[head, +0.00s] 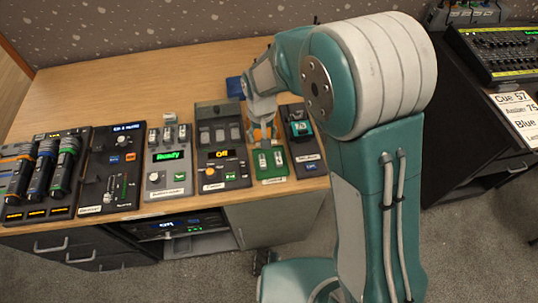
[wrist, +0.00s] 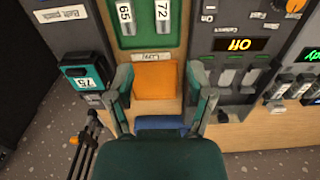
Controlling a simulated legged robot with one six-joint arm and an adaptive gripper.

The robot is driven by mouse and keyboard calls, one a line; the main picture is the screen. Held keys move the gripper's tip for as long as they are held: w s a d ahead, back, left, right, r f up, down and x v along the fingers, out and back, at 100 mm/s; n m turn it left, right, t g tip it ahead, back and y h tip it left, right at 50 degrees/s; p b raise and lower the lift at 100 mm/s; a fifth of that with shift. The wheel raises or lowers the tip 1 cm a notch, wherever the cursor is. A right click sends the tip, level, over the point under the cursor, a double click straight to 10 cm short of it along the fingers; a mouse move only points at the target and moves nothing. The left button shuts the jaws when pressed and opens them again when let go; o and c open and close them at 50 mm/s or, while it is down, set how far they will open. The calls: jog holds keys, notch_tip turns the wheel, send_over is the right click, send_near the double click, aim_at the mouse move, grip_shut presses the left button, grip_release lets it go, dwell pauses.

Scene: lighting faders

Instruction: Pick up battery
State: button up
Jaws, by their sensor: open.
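My gripper (wrist: 161,76) is open, its two fingers apart on either side of an orange square pad or block (wrist: 155,80). In the head view my gripper (head: 262,118) is low over the desk, behind a green holder (head: 271,180). The green holder also shows in the wrist view (wrist: 144,42), with white cells marked 65 (wrist: 125,14) and 72 (wrist: 163,12). A teal pack marked 75 (wrist: 85,80) sits in a dark dock, outside the fingers. No label clearly says which is the battery. Nothing is seen held.
A blue block (head: 235,87) lies behind the panels and shows below the orange one in the wrist view (wrist: 160,123). A panel reading "Off" (head: 222,153) stands left of the green holder; flashlights (head: 40,168) are far left. The rear desk (head: 130,80) is clear.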

send_over(263, 160)
jog(key=f, duration=0.3)
jog(key=w+f, duration=0.1)
jog(key=f, duration=0.1)
jog(key=shift+a, duration=0.15)
jog(key=shift+d+f, duration=0.2)
jog(key=f, duration=0.2)
jog(key=s+f, duration=0.1)
jog(key=f, duration=0.1)
jog(key=shift+a+f, duration=0.1)
jog(key=shift+f, duration=0.15)
jog(key=shift+a+f, duration=0.3)
jog(key=shift+f, duration=0.05)
jog(key=shift+d, duration=0.15)
jog(key=shift+c, duration=0.3)
jog(key=shift+d, duration=0.15)
grip_shut()
